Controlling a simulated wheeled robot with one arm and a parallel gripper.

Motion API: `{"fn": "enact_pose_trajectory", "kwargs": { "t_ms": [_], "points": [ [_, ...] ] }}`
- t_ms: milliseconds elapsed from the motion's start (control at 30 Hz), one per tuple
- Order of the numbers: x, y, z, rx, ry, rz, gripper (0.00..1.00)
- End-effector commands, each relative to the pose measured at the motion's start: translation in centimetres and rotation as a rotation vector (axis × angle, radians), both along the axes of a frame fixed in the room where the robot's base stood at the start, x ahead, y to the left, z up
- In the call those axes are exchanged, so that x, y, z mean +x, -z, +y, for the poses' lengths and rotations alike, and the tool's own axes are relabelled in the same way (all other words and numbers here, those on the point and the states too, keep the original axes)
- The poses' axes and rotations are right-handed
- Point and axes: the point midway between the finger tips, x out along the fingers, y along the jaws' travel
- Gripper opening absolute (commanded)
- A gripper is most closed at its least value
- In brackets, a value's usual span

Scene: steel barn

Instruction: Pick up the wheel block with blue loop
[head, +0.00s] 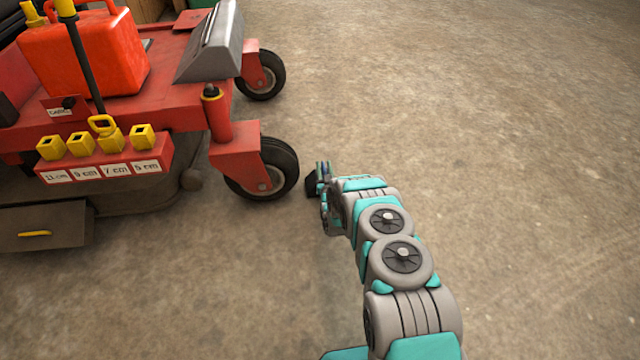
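My gripper (324,186) is at the far end of my grey and teal arm, low over the floor just right of the mower's near front wheel (262,170). A small dark shape with a bit of blue shows at its tip, beside the tyre. It may be the wheel block with the blue loop or part of my fingers; I cannot tell which. My arm hides much of this spot, and the finger opening cannot be made out. No other wheel block is clearly seen.
A red mower (180,120) fills the upper left, carrying a red fuel can (85,55) and a rack (105,165) of yellow square pieces with cm labels. Its other front wheel (262,75) is farther back. The concrete floor (500,150) to the right is clear.

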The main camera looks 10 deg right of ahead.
Motion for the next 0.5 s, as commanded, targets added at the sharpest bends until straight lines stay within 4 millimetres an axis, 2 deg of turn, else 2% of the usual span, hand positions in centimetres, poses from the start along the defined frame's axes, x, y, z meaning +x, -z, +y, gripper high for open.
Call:
{"fn": "enact_pose_trajectory", "kwargs": {
  "t_ms": [33,300,500],
  "points": [
    [0.00,-0.01,0.00,0.000,0.000,0.000,0.30],
    [0.00,-0.01,0.00,0.000,0.000,0.000,0.00],
    [0.00,-0.02,0.00,0.000,0.000,-0.001,0.00]
  ]
}}
